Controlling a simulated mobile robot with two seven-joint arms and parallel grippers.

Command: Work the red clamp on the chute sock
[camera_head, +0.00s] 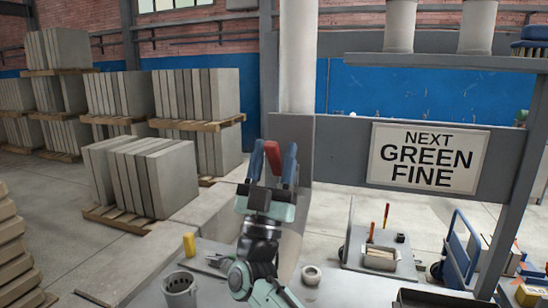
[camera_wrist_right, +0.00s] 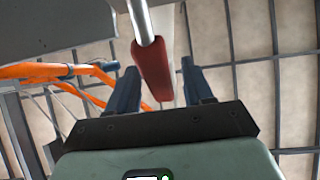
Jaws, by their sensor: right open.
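The red clamp handle (camera_head: 273,157) stands between the two blue-grey fingers of my right gripper (camera_head: 273,150). In the right wrist view the red handle (camera_wrist_right: 151,70) sits on the end of a shiny metal rod, between the spread fingers of the right gripper (camera_wrist_right: 159,68). The fingers are open, with visible gaps beside the handle. A pale vertical tube (camera_head: 297,60), perhaps the chute or its sock, rises behind the gripper in the head view. The clamp's other parts are hidden. My left gripper is not in view.
A sign (camera_head: 428,157) reading "NEXT GREEN FINE" hangs at right, under a shelf (camera_head: 450,64). Concrete panels (camera_head: 150,175) stand on pallets at left.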

